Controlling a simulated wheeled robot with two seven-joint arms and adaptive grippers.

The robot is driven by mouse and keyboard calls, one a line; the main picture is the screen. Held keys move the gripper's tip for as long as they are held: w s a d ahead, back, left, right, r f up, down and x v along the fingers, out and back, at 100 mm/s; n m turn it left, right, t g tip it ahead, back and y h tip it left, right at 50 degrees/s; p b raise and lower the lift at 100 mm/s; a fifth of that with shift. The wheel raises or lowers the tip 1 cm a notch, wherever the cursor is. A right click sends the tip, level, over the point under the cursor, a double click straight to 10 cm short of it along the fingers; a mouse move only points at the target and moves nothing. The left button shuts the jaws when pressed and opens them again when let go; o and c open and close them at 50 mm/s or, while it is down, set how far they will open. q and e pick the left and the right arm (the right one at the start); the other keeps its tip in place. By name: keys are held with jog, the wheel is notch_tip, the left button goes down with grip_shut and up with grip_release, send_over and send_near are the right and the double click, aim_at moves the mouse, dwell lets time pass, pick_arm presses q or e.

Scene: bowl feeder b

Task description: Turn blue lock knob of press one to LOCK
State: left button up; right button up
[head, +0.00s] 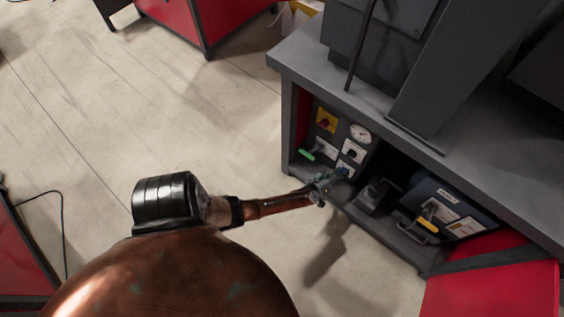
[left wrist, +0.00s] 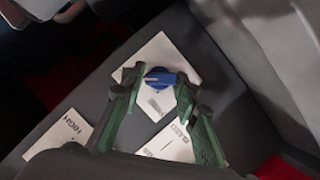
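The blue lock knob (left wrist: 159,77) sits on a white label plate (left wrist: 157,52) in the left wrist view, its pointer line facing roughly left. My left gripper (left wrist: 160,82) has its green fingers on either side of the knob, a small gap seeming to show at each side. Contact cannot be told. In the head view my left gripper (head: 323,187) reaches into the lower bay of the press bench, at the bottom of the control panel, and mostly covers the knob there. The lettering beside the knob is partly hidden by the fingers. My right gripper is not in view.
The panel also has a yellow-and-red switch (head: 326,119), a round gauge (head: 360,133) and a green handle (head: 307,155). To the right lie a dark blue case (head: 440,198) and an open red door (head: 492,292). The bench top (head: 300,57) overhangs the bay.

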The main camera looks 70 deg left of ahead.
pick_arm(q)
jog(key=b, duration=0.1)
jog(key=f+n+b, duration=0.1)
jog(key=shift+s+a+t+h+b, duration=0.1)
jog(key=shift+s+t+h+b, duration=0.05)
jog(key=shift+t+h+b, duration=0.2)
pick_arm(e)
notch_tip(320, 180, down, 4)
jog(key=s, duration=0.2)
pick_arm(q)
jog(key=s+d+m+g+h+p, duration=0.1)
jog(key=s+d+m+g+p, duration=0.1)
jog(key=s+p, duration=0.8)
jog(key=s+d+m+g+h+p, duration=0.2)
jog(key=s+p, duration=0.7)
jog(key=s, duration=1.3)
jog(key=shift+s+d+m+g+p, duration=0.35)
jog(key=shift+d+m+g, duration=0.5)
jog(key=shift+d+m, duration=0.7)
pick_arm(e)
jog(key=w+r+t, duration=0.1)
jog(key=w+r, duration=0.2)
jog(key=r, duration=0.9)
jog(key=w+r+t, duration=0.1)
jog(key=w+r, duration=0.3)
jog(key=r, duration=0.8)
